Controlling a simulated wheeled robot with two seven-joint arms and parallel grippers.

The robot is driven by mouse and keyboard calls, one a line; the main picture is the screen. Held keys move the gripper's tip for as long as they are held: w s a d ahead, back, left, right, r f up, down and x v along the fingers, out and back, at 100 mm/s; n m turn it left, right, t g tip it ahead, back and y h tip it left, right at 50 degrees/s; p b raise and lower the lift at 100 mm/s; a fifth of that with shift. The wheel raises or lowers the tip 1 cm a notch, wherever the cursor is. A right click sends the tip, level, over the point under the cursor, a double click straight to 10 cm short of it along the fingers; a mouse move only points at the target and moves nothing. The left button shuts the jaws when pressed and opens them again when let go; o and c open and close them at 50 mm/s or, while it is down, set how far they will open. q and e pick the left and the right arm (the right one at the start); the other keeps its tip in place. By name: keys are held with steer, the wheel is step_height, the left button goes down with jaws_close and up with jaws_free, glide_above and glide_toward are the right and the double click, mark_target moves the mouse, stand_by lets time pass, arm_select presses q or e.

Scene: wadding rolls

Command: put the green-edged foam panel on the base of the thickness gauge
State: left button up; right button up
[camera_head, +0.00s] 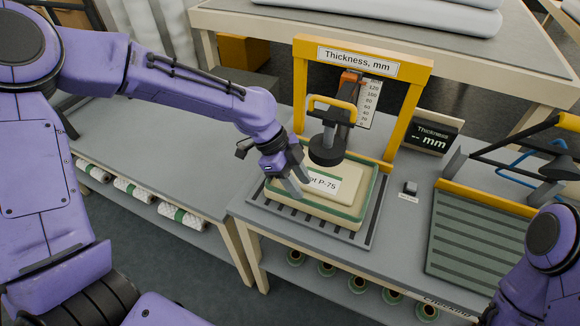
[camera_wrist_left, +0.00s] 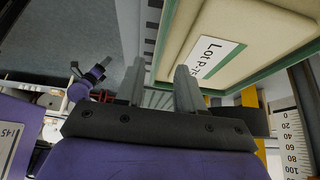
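The green-edged foam panel (camera_head: 350,207) is a thick cream slab with a green band around its rim and a white lot label on top. It lies flat on the slatted base (camera_head: 375,225) of the thickness gauge (camera_head: 423,80), under the round black foot (camera_head: 326,150). My left gripper (camera_head: 297,182) is at the panel's left side. In the left wrist view its two fingers (camera_wrist_left: 160,88) stand apart with nothing held between them. The panel (camera_wrist_left: 250,40) is beyond them at the upper right, one finger overlapping its edge in the picture. My right gripper is not visible.
A display (camera_head: 433,133) beside the gauge reads "-- mm". Further right is a green slatted plate (camera_head: 475,240) with a yellow edge. The left table top (camera_head: 160,145) has clear room.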

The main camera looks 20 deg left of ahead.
arm_select(q)
steer(key=v, duration=0.8)
stand_by(0.9)
